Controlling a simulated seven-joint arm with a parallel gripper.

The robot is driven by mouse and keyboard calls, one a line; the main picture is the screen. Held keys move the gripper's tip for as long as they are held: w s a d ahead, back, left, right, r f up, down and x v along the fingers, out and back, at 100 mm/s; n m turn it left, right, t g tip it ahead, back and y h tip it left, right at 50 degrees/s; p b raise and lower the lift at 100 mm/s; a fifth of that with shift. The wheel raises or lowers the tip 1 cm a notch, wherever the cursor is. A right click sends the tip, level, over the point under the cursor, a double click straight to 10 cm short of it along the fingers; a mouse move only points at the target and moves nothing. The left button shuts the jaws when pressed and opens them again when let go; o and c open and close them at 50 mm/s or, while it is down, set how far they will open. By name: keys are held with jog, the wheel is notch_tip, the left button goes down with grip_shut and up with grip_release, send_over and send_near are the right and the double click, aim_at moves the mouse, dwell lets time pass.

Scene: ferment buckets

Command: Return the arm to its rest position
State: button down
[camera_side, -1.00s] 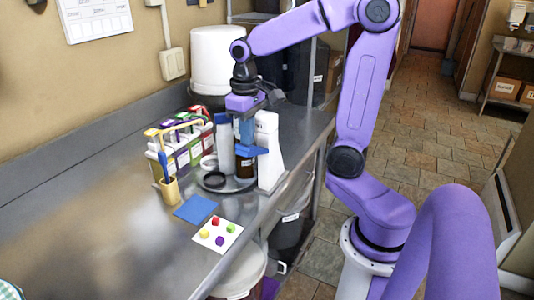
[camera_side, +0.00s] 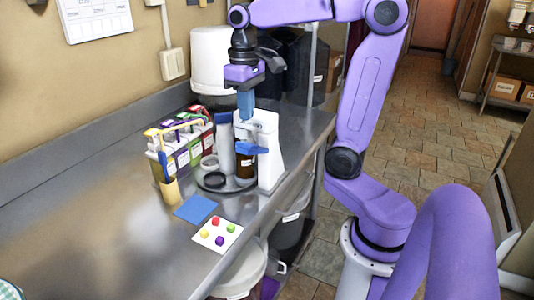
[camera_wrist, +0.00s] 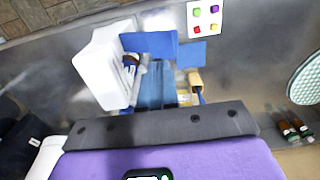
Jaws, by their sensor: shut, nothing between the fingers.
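My purple arm ends in a dark wrist and my gripper (camera_side: 246,112), whose blue fingers point down and are shut and empty. In the side view it hangs above a white stand (camera_side: 270,150) with a blue clamp-like part (camera_side: 251,149).
A blue mat (camera_side: 195,209) and a white card (camera_side: 217,233) with coloured dots lie in front of the tray. The counter's front left (camera_side: 110,240) is clear.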

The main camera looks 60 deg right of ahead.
jog(key=shift+r, duration=0.35)
jog(key=shift+s+a+f+n, duration=0.2)
jog(key=shift+a+f+n, duration=0.1)
jog(key=shift+a, duration=0.15)
jog(key=s+a+f+n, duration=0.4)
jog(key=s+f+n, duration=0.2)
jog(key=s, duration=0.3)
jog(key=s+a+f+n, duration=0.5)
jog(key=s+f+n, duration=0.1)
jog(key=s, duration=0.3)
jog(key=shift+s, duration=0.2)
